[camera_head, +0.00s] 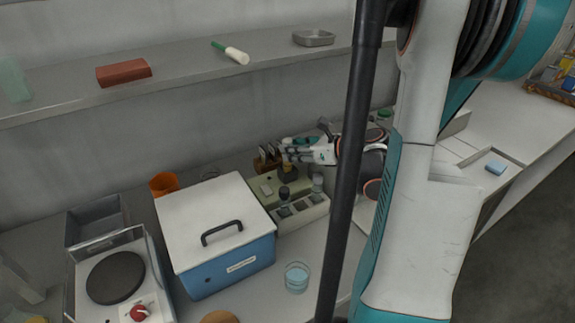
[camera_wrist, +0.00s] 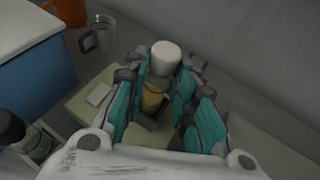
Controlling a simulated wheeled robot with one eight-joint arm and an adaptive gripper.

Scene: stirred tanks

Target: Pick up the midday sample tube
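A sample tube (camera_wrist: 165,56) with a white cap and an amber body stands in a dark square holder (camera_wrist: 150,138) in the wrist view. I cannot read a label on it to tell whether it is the midday one. My gripper (camera_wrist: 163,80) has its teal fingers on either side of the tube. I cannot tell whether both fingers touch it. In the head view my gripper (camera_head: 288,151) reaches in from the right over the back of a beige control unit (camera_head: 302,219).
A blue box with a white lid (camera_head: 215,215) stands left of the beige unit. A glass beaker (camera_head: 297,278) stands in front, and an orange cup (camera_head: 163,183) behind the box. A clear mug (camera_wrist: 99,34) shows in the wrist view. A shelf (camera_head: 190,75) runs along the wall.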

